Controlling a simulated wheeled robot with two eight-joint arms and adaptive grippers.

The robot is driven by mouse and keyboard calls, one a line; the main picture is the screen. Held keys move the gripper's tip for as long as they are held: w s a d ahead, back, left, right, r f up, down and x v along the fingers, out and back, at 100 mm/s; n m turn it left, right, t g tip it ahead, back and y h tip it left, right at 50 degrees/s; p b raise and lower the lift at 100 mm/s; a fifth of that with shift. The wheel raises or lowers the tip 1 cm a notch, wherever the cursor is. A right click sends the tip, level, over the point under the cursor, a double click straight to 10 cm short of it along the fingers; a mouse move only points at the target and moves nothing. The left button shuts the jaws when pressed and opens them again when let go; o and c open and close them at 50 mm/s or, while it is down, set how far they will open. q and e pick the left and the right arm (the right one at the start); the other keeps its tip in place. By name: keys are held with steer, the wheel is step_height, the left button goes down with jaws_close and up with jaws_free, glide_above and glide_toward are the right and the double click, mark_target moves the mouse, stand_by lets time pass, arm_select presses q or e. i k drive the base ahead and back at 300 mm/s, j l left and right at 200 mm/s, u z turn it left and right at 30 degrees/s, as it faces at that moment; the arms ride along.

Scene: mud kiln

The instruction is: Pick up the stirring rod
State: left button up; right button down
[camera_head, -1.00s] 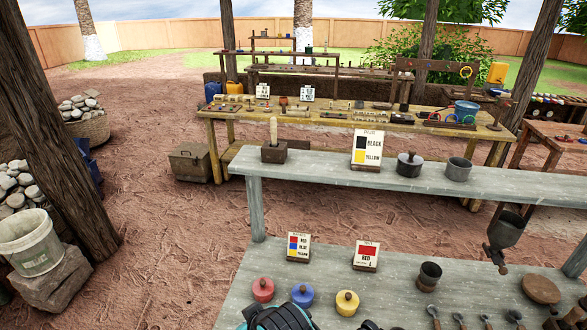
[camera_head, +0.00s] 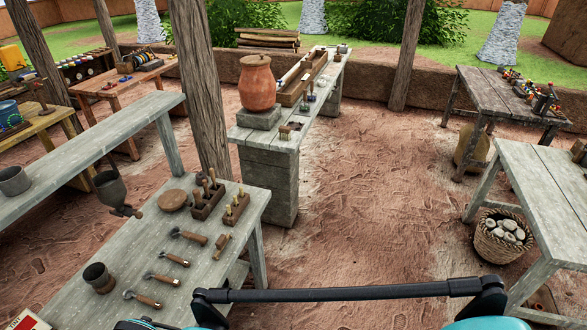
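I cannot single out a stirring rod for certain. On the near grey table (camera_head: 200,285), a dark wooden holder (camera_head: 207,203) has upright brown-handled tools in it. A second holder (camera_head: 236,213) beside it has thin upright sticks with pale tops. Several tools with wooden handles and metal ends (camera_head: 187,236) lie in a column in front of them, apart from one another. A small wooden piece (camera_head: 222,246) lies to their right. Neither gripper shows; only teal and black parts, which look like my own arms, are at the bottom edge.
A dark cup (camera_head: 98,277) and a round wooden disc (camera_head: 174,200) share the near table. A metal funnel (camera_head: 113,189) hangs at the shelf on the left. A clay pot (camera_head: 257,83) stands on a bench behind. Open dirt ground (camera_head: 370,200) lies between the tables.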

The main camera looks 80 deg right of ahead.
mark_target(212, 171)
steer(key=l+z, duration=0.4)
steer(key=i+l+z, duration=0.1)
steer(key=l+z, duration=0.35)
steer(key=i+l+z, duration=0.2)
steer(key=l+z, duration=0.2)
steer(key=l, duration=0.15)
steer(key=i+l, duration=0.15)
steer(key=l, duration=0.2)
steer(key=i+l, duration=0.15)
steer(key=l, duration=0.15)
steer(key=i+l+z, duration=0.1)
steer(key=l, duration=0.25)
steer(key=u, duration=2.25)
steer(key=z, duration=2.1)
steer(key=i+l+z, duration=0.15)
steer(key=z, duration=0.25)
steer(key=i+l+z, duration=0.1)
steer(key=i+z, duration=0.25)
